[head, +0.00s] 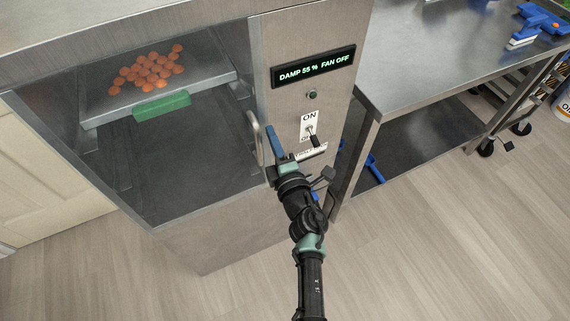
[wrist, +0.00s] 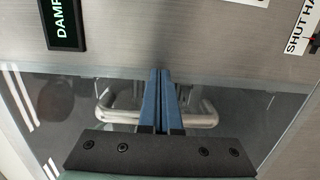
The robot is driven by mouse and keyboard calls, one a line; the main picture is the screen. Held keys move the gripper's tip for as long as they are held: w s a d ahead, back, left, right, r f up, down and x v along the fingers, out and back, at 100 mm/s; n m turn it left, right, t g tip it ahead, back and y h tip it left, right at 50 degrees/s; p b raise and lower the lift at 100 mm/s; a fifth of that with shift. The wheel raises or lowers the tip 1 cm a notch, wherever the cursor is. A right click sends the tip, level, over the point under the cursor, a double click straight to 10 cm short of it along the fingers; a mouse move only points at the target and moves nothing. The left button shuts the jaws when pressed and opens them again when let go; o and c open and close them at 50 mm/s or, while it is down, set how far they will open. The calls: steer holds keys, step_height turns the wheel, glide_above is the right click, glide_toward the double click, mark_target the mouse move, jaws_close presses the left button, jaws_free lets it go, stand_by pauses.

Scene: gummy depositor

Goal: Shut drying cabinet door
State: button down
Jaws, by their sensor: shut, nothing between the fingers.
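The drying cabinet (head: 215,240) is a steel box at the left of the head view. Its door looks like a see-through dark pane (head: 175,170) across the front, roughly in line with the frame. I cannot tell whether a small gap is left. The curved metal door handle (head: 257,138) is at the pane's right edge; it also shows in the wrist view (wrist: 205,116). My gripper (head: 272,133) has its blue fingers shut and empty, just beside the handle. In the wrist view, the fingers (wrist: 157,75) cover the handle's middle; contact is unclear.
Inside the cabinet is a tray (head: 100,110) with orange gummies (head: 150,68) and a green grip (head: 161,106). The control panel has a lit display (head: 313,67) reading "DAMP 55 % FAN OFF" and a switch (head: 311,131). A steel table (head: 430,55) stands right. Floor (head: 430,240) in front is clear.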

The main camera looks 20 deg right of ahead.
steer(key=s+a, duration=0.1)
steer(key=s, duration=1.2)
steer(key=shift+p, duration=0.3)
steer(key=shift+w, duration=0.1)
